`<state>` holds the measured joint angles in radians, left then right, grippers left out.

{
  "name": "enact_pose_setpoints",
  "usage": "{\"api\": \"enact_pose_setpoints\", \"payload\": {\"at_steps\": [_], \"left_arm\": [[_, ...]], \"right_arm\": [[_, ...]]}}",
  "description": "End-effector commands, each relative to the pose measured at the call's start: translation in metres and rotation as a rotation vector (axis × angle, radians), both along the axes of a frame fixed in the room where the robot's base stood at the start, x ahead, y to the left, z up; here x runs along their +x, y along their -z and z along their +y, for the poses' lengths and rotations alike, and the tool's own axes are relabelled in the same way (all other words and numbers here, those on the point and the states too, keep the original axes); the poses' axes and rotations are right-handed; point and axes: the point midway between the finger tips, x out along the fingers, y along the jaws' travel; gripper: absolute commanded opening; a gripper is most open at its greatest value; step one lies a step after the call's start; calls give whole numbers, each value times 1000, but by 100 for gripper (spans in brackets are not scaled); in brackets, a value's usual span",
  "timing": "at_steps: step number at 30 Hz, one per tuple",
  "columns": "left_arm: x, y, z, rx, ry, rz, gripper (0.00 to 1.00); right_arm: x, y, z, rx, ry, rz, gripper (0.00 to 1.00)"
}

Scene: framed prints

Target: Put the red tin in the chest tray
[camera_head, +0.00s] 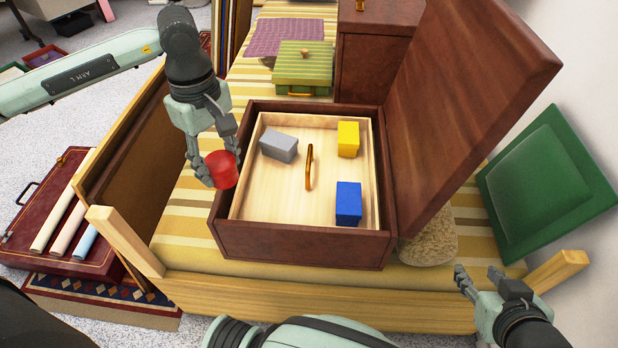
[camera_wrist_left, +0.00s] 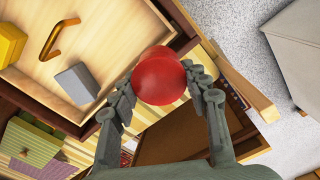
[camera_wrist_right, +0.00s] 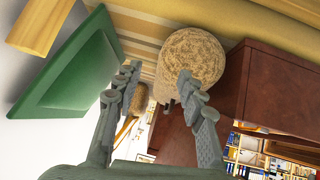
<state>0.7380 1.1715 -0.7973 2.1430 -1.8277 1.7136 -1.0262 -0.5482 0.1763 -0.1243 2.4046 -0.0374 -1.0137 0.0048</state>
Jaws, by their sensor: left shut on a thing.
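The red tin (camera_head: 221,169) is held by my left gripper (camera_head: 214,168) at the left wall of the chest (camera_head: 300,246). It also shows between the fingers in the left wrist view (camera_wrist_left: 158,76). The chest's lid stands open, tilted to the right. Inside is a pale wooden tray (camera_head: 270,202) with an upright orange handle (camera_head: 309,167) in its middle. A grey block (camera_head: 279,146), a yellow block (camera_head: 348,138) and a blue block (camera_head: 348,203) lie in the tray. My right gripper (camera_head: 483,280) is open and empty at the lower right.
The open lid (camera_head: 470,110) rises on the chest's right. A green framed panel (camera_head: 548,183) and a tan rounded thing (camera_head: 430,242) are beside it. A green striped box (camera_head: 302,68) stands behind. The tray's front left is bare.

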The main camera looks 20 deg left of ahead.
Motion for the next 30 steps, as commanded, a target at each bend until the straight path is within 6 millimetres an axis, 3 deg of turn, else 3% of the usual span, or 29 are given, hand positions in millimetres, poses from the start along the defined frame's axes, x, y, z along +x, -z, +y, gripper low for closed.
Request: {"api": "enact_pose_setpoints", "payload": {"at_steps": [3, 8, 21, 30], "left_arm": [[-16, 12, 23, 4, -245, 2, 12], [-21, 15, 30, -2, -397, -1, 12], [39, 67, -38, -6, -411, 0, 12], [54, 86, -54, 0, -413, -1, 12]], "right_arm": [[9, -24, 15, 33, -27, -108, 40], [13, -44, 23, 53, -42, -171, 40], [9, -40, 18, 41, -33, -139, 40], [10, -41, 19, 44, -35, -150, 40]]}}
